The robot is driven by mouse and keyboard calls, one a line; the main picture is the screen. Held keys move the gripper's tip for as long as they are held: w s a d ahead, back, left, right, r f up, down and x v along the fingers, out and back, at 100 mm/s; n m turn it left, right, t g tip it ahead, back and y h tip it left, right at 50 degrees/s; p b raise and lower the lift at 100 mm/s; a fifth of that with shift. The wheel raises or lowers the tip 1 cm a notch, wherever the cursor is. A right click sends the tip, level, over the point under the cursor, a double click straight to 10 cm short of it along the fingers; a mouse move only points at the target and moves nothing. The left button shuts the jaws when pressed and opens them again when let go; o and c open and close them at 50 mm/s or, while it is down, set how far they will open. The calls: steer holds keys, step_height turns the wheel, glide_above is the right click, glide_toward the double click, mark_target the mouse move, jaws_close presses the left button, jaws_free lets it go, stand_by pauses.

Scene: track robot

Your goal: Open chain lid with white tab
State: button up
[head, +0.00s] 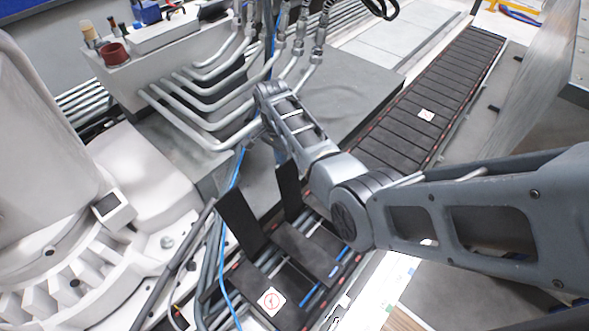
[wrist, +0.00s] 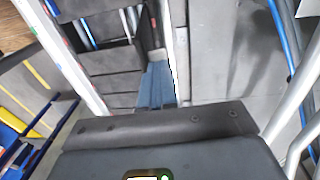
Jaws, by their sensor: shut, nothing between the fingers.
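The chain track runs from the bottom middle to the top right in the head view, covered by dark lids. One closed lid carries a white tab (head: 427,115) in the upper right stretch. Another white tab (head: 271,301) with a red mark lies on a flat lid at the bottom. Two dark lids stand upright, a nearer one (head: 240,222) and a farther one (head: 288,190), beside open sections with blue lines inside. My gripper (wrist: 155,88) shows in the wrist view as blue-grey fingers, shut and empty, close to the dark lids (wrist: 110,60). My arm partly hides the track in the head view.
Grey bent pipes (head: 205,115) stand beyond the track at the upper left. A large white machine (head: 60,180) fills the left. A blue cable (head: 225,245) runs along the track. A flat grey floor plate (head: 360,85) lies left of the far track.

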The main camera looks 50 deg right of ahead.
mark_target(290, 187)
steer(key=shift+o, duration=0.6)
steer(key=shift+g, duration=0.4)
steer(key=s+f, duration=0.3)
steer(key=shift+s+f, duration=0.2)
steer(key=shift+f, duration=0.1)
steer(key=shift+o, duration=0.8)
steer(key=shift+w+r+t, duration=0.3)
steer(key=shift+w+r, duration=0.85)
steer(key=shift+r, duration=0.1)
steer(key=shift+o, duration=0.8)
steer(key=shift+w+f, duration=0.2)
steer(key=shift+w, duration=0.05)
steer(key=shift+o, duration=0.7)
steer(key=shift+w+b, duration=0.2)
steer(key=shift+b, duration=0.2)
steer(key=shift+w+d, duration=0.1)
steer(key=shift+w, duration=0.15)
steer(key=w+b, duration=0.8)
steer(key=b, duration=0.1)
steer(key=shift+w, duration=0.15)
steer(key=shift+a+r, duration=0.1)
steer(key=shift+a, duration=0.1)
